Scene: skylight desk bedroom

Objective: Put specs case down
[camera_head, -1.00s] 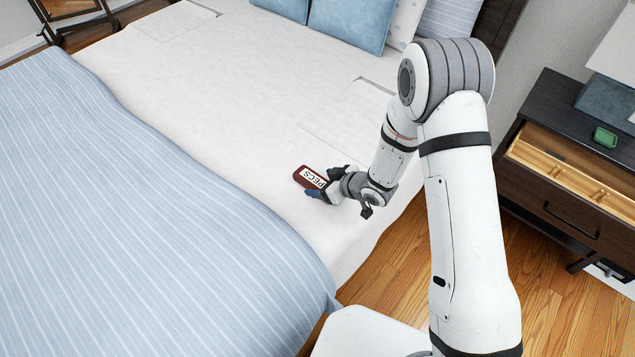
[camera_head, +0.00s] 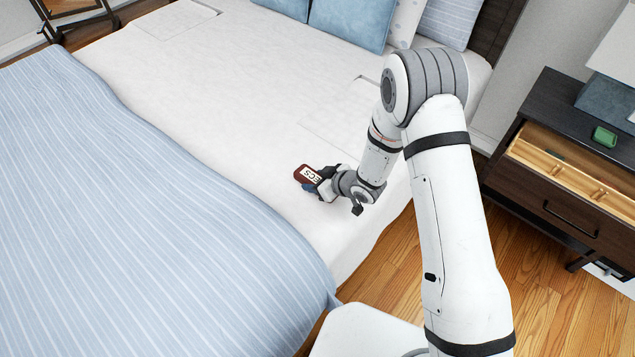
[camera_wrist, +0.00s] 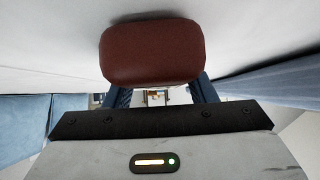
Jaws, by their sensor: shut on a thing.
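The specs case (camera_head: 308,175) is a brown-red case with a white label, of which only the letters "ECS" show in the head view. My gripper (camera_head: 317,183) is shut on it, over the white sheet of the bed. In the wrist view the case (camera_wrist: 152,50) shows its plain brown-red end between the two blue fingers of my gripper (camera_wrist: 158,94). The case looks close to the sheet, but I cannot tell whether it touches it. Part of its label is hidden behind a finger.
The bed's white sheet (camera_head: 215,85) has wide free room around the case. A blue striped blanket (camera_head: 120,220) lies to the left. Pillows (camera_head: 350,22) lie at the top. At right stands a dark nightstand (camera_head: 535,125) with an open drawer (camera_head: 565,175) and a small green object (camera_head: 605,137).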

